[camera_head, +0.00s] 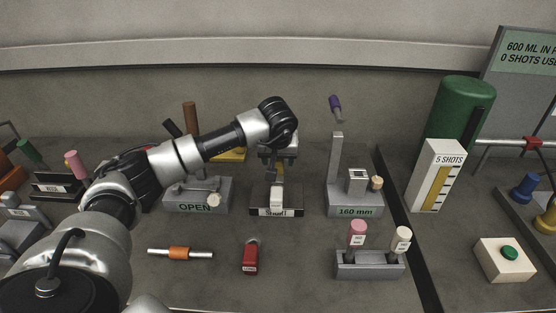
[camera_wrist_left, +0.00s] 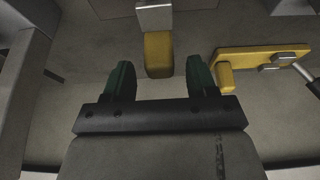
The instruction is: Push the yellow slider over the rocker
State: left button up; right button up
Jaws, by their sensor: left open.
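A yellow block (camera_wrist_left: 158,56), which looks like the slider, lies ahead of my left gripper (camera_wrist_left: 160,78) in the left wrist view, roughly in line with the gap between its green fingers. A grey metal piece (camera_wrist_left: 155,18) adjoins its far end. In the head view my left gripper (camera_head: 278,156) points down behind a grey fixture with a white label (camera_head: 278,212), and a little yellow (camera_head: 278,169) shows there. The gripper is open and holds nothing. Contact with the block cannot be told. The rocker cannot be clearly made out. My right gripper is not in view.
A grey OPEN box (camera_head: 195,208) stands left of the fixture and a 160 mm box (camera_head: 356,211) with an upright right of it. A yellow plate (camera_wrist_left: 290,54) lies right of the fingers. A red block (camera_head: 250,257) and an orange-banded rod (camera_head: 179,253) lie in front.

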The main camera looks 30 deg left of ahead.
aim_at(277, 182)
pick_arm(q)
jog(key=v, duration=0.9)
jog(key=shift+s+r+b, duration=0.2)
jog(key=shift+r+b, duration=0.1)
jog(key=shift+b, duration=0.05)
jog(key=shift+d+f, duration=0.1)
